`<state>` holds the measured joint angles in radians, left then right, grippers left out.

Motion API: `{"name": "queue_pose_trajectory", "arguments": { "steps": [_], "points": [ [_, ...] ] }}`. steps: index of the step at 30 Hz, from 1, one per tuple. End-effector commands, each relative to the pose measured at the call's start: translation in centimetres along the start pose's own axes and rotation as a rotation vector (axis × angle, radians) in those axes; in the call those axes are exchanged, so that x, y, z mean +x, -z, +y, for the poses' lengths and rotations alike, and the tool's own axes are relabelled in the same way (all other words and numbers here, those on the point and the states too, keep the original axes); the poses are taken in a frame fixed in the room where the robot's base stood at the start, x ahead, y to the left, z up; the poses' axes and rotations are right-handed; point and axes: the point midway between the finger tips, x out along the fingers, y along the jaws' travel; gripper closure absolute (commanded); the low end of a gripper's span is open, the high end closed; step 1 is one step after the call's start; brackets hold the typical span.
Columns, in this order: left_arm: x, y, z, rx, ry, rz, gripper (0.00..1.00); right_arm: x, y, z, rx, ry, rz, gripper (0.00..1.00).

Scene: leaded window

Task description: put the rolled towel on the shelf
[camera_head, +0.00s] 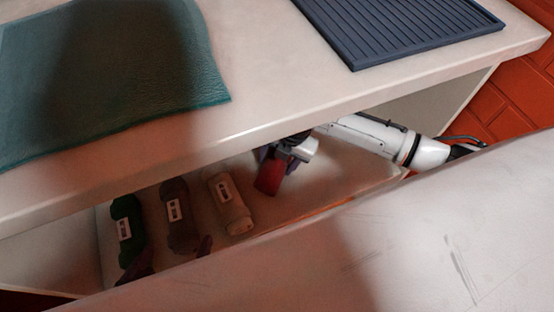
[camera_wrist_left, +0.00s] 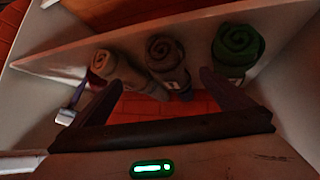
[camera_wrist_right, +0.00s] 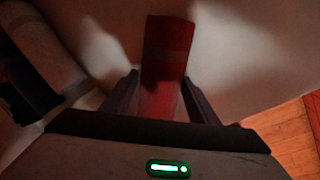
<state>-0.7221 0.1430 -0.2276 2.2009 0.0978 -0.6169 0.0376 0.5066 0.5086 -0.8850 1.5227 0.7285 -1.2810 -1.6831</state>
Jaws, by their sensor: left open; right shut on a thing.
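My right gripper (camera_head: 280,160) reaches in from the right under the countertop and is shut on a red rolled towel (camera_head: 268,178). In the right wrist view the red towel (camera_wrist_right: 167,50) sticks out between the fingers (camera_wrist_right: 160,88), over the pale shelf (camera_wrist_right: 240,60). I cannot tell whether it touches the shelf. On the shelf (camera_head: 330,180) lie a green (camera_head: 127,232), a grey-brown (camera_head: 180,218) and a beige rolled towel (camera_head: 232,205), side by side. My left gripper (camera_head: 172,260) is open and empty at their near ends; its arm is hidden. The left wrist view shows the roll ends.
The countertop (camera_head: 200,140) overhangs the shelf and bears a teal cloth (camera_head: 110,80) and a blue ribbed tray (camera_head: 400,25). A pale surface (camera_head: 350,260) fills the foreground and hides the shelf's front. Red brick-like tiles (camera_head: 510,95) show at right.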

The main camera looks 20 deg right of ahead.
Motion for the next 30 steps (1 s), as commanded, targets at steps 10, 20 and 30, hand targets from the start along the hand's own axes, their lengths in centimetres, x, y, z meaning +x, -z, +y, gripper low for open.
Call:
{"name": "queue_pose_trajectory", "arguments": {
  "steps": [10, 20, 30],
  "points": [
    [0.1, -0.1, 0.0, 0.0, 0.0, -0.002, 0.0, 0.1, 0.0, 0.0, 0.0, 0.001, 0.0, 0.27],
    [-1.1, 0.2, -0.2, -0.011, 0.015, 0.018, 0.0, -2.8, -0.1, 0.1, -0.001, -0.001, -0.001, 0.27],
    [-2.0, 0.9, -0.5, 0.012, 0.029, 0.011, 0.0, -9.8, -0.1, 0.1, -0.001, 0.0, -0.001, 0.27]
  ]
}}
